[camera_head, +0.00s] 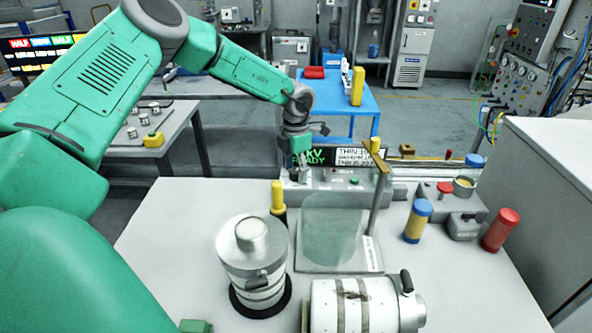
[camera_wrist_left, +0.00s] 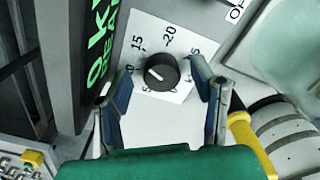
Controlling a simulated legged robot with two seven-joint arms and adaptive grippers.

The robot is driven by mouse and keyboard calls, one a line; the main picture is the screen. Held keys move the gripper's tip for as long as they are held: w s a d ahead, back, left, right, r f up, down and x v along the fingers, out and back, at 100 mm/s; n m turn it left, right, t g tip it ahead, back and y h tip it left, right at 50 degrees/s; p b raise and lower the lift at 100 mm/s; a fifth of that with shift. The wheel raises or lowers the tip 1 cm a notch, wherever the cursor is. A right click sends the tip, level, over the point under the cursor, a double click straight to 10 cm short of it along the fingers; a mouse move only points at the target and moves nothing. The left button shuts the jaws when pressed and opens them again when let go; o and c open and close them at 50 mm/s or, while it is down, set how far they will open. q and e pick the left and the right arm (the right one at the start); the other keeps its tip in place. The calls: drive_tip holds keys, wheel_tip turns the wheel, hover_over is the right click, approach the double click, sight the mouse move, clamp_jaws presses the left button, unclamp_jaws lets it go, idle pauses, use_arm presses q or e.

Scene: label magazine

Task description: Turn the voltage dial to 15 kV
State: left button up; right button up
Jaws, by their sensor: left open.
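The voltage dial (camera_wrist_left: 163,72) is a round black knob on a white scale plate (camera_wrist_left: 186,48). In the left wrist view I can read 15 and 20 on the plate; other marks are partly hidden. The green kV READY display (camera_wrist_left: 98,50) is beside the plate. In the head view the gripper hides the dial.
A glass panel with a post (camera_head: 330,230) stands before the console. A metal canister (camera_head: 252,255) with a yellow-topped handle (camera_head: 278,196) behind it stands left, and another canister (camera_head: 362,307) lies in front. Blue-yellow (camera_head: 417,222) and red (camera_head: 500,231) cylinders are at right.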

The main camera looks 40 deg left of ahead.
sight(296, 170)
use_arm(q)
drive_tip(key=shift+f, duration=0.4)
drive_tip(key=c, duration=1.1)
drive_tip(key=shift+m, duration=0.3)
drive_tip(key=o, duration=1.1)
wheel_tip(296, 170, up, 12)
drive_tip(key=shift+a, duration=0.1)
drive_tip(key=shift+w, duration=0.1)
